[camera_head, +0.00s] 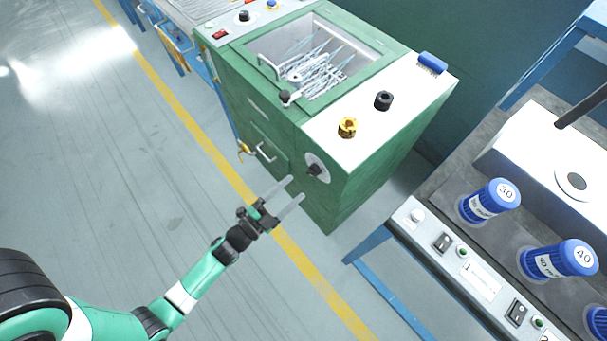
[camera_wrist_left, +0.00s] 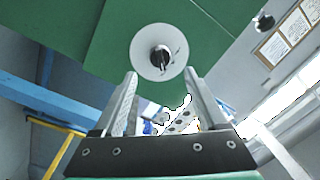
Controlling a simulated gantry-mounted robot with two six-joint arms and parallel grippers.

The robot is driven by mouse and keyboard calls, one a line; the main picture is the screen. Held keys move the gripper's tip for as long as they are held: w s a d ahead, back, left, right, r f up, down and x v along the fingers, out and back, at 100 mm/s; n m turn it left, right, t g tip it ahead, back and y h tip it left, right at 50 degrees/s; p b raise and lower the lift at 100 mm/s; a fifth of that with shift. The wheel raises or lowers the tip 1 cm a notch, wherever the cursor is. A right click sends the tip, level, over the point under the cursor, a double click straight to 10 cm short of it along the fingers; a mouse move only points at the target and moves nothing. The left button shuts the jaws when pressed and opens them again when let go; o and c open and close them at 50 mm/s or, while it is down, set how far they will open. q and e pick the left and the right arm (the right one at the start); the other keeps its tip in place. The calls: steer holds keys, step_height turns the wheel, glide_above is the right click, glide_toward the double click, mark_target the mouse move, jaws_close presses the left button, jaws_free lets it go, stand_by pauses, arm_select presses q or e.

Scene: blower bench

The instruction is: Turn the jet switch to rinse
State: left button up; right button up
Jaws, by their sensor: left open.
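A black rotary knob on a round white dial (camera_head: 321,160) sits on the front of the green machine (camera_head: 345,190); I take it as the jet switch. In the left wrist view the white dial (camera_wrist_left: 148,68) and its knob (camera_wrist_left: 161,57) lie just beyond and between the fingertips. Any position marks on the dial are too small to read. My left gripper (camera_head: 296,187) is open and empty, in front of the knob and pointing at it, apart from it. My right gripper is not in view.
On the machine's white top are a yellow knob (camera_head: 347,127), a black knob (camera_head: 383,100) and a blue part (camera_head: 432,63). An open basin (camera_head: 318,58) holds metal parts. A bench with blue-capped containers (camera_head: 490,201) stands at right. The floor at left is clear.

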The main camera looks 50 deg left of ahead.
arm_select(q)
steer(key=s, duration=0.5)
steer(key=shift+d+f+p, duration=0.1)
steer(key=shift+d+p, duration=0.1)
steer(key=shift+p, duration=0.2)
